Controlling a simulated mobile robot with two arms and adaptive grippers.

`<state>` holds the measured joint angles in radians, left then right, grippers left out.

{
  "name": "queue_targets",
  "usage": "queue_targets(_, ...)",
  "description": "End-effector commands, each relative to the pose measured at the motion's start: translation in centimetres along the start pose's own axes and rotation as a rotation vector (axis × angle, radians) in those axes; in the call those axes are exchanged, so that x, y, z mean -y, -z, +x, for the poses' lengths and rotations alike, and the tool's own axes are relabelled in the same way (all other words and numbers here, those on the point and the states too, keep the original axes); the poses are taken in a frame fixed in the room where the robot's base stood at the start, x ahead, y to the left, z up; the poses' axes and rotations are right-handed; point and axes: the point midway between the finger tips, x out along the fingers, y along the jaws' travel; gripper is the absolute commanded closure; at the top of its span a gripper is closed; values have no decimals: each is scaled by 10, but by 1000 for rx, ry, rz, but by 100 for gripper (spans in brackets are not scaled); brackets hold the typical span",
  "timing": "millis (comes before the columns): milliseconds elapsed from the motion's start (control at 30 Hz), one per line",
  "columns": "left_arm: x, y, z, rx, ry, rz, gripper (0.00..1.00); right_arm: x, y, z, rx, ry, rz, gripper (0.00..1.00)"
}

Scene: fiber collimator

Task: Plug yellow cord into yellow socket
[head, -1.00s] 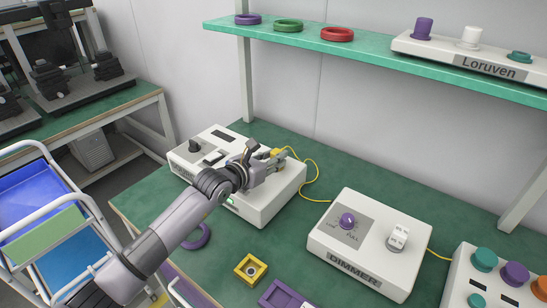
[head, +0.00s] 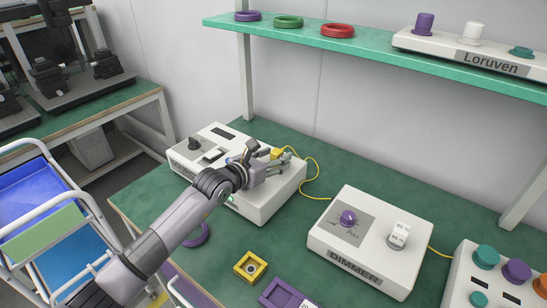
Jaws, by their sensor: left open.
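The yellow cord (head: 317,170) loops from a yellow plug end (head: 276,153) on the white box (head: 262,208) at the back left, down to the green bench and behind the dimmer box. A yellow square block with a round hole (head: 250,267), which looks like the yellow socket, lies on the bench in front. My left gripper (head: 282,163) is over the right part of the white box, open, with its fingers close beside the yellow plug end. I cannot tell whether they touch it, or whether the plug sits in the box. My right gripper is not in view.
The dimmer box (head: 370,240) stands right of the white box. A purple square block (head: 285,294) and a purple ring (head: 196,236) lie in front. A box with colored knobs (head: 497,280) is at the right. A green shelf (head: 380,50) hangs above. Bench behind the dimmer is clear.

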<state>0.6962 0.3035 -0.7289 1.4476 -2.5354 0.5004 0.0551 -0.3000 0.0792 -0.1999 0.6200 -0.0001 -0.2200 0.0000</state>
Motion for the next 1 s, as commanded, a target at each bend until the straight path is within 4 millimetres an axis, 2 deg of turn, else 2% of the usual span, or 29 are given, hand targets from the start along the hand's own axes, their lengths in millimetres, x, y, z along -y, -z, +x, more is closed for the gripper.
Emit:
queue_targets(167, 0, 1, -4, -1, 0, 0, 52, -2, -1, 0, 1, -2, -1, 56)
queue_targets(267, 0, 1, -13, -1, 0, 0, 52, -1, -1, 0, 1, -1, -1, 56)
queue_targets(700, 0, 2, -98, -1, -1, 0, 52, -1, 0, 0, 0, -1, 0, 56)
queue_targets(833, 0, 1, -113, -1, 0, 0, 52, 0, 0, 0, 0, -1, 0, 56)
queue_targets(1000, 0, 0, -120, -1, 0, 0, 52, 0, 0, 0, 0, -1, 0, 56)
